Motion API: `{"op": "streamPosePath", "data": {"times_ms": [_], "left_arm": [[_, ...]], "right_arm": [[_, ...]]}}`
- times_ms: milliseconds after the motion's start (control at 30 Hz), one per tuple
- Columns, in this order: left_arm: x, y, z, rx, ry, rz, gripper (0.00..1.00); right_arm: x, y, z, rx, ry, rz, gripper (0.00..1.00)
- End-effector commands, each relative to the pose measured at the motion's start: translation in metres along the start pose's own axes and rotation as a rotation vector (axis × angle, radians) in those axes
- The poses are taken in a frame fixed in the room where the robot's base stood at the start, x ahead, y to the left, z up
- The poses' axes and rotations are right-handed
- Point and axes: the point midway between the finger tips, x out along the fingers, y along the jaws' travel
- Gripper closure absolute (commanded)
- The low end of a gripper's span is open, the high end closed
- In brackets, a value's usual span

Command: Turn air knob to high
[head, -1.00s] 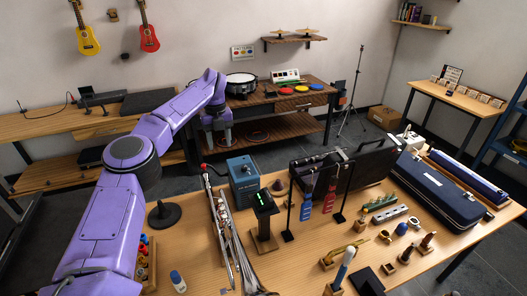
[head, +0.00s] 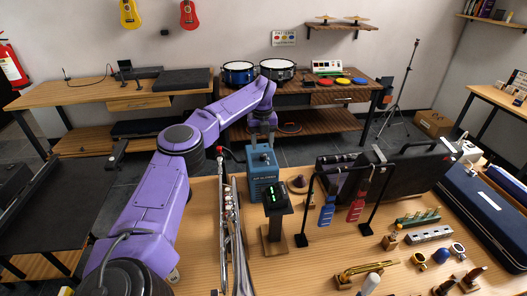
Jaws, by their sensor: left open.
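A blue box-shaped unit (head: 263,185) stands on the wooden table, with pale lettering on its front and a darker top. An air knob cannot be made out on it at this size. My left arm reaches across from the left, and my left gripper (head: 262,136) points down at the back of the blue unit's top. It is open and empty. Whether its fingertips touch the unit cannot be told, as they are small and partly lost behind its top edge. My right gripper is not in view.
A black stand with a green display (head: 275,199) is just in front of the blue unit. A long silver instrument (head: 229,225) lies to its left. Two dark posts with blue and red hanging pieces (head: 327,214) and an open black case (head: 405,180) stand to the right.

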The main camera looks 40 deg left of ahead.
Motion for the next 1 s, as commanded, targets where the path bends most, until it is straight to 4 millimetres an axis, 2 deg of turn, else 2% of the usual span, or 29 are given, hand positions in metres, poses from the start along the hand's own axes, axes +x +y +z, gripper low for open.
{"op": "streamPosePath", "data": {"times_ms": [100, 233, 567, 700, 733, 1000], "left_arm": [[0.022, 0.001, -0.001, 0.000, 0.003, 0.002, 0.48], [0.040, 0.000, 0.000, 0.001, 0.000, 0.001, 0.48], [0.047, -0.001, 0.000, 0.001, -0.001, 0.000, 0.48], [0.047, 0.000, 0.000, 0.001, -0.001, 0.000, 0.94], [0.047, 0.000, 0.000, 0.001, -0.001, 0.000, 1.00], [0.048, 0.000, 0.000, 0.016, -0.001, 0.000, 1.00]], "right_arm": [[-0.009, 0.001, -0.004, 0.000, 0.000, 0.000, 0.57], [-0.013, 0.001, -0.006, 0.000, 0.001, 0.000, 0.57], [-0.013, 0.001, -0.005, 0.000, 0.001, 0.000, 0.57], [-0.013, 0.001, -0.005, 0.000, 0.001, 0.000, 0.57], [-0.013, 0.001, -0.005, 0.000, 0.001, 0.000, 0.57], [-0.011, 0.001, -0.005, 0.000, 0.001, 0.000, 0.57]]}}
